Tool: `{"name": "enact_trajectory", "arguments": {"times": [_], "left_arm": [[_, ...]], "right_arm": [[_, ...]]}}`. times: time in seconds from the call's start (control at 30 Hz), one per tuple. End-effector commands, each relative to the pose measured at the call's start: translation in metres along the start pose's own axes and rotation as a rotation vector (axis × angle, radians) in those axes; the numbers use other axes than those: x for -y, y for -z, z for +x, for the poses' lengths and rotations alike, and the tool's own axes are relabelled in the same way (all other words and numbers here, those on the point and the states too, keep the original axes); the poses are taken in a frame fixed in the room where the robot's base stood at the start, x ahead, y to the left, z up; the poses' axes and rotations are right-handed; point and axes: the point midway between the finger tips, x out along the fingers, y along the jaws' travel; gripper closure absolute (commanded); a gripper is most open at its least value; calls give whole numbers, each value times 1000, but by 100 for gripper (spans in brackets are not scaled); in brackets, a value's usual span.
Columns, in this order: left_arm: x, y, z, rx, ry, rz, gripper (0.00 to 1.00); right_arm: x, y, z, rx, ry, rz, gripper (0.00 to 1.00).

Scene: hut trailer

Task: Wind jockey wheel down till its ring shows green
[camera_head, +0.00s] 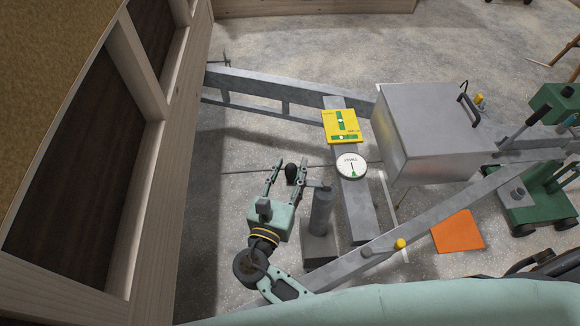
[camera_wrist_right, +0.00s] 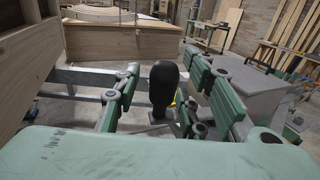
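The jockey wheel's grey post (camera_head: 320,212) stands upright on a grey block beside the trailer frame in the head view. A short arm at its top reaches toward a black knob (camera_head: 291,173). My right gripper (camera_head: 292,164) is open around this knob. In the right wrist view the black knob (camera_wrist_right: 163,84) stands upright between the two green fingers (camera_wrist_right: 166,90), with a gap on both sides. I cannot make out a coloured ring on the post. My left gripper is not in view.
A yellow plate (camera_head: 341,127) with green level vials lies on the bar. A grey lidded box (camera_head: 430,125) stands right of it. An orange mat (camera_head: 458,231) and a green wheeled unit (camera_head: 540,200) are farther right. A wooden wall (camera_head: 150,180) stands close on the left.

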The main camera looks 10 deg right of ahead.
Motion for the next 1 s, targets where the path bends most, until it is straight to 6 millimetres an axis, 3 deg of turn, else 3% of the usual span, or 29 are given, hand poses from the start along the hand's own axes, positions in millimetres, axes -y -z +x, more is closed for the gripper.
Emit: {"name": "enact_trajectory", "arguments": {"times": [0.3, 0.5, 0.9, 1.0], "left_arm": [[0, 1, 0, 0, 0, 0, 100], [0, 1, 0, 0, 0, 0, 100], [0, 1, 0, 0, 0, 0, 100], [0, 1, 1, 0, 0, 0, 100]], "right_arm": [[-1, 0, -68, -4, -2, 1, 62], [-1, 0, -98, -3, -1, 1, 62], [-1, 0, -108, 0, -1, 1, 62], [0, 3, -107, -8, -3, 4, 69]]}}
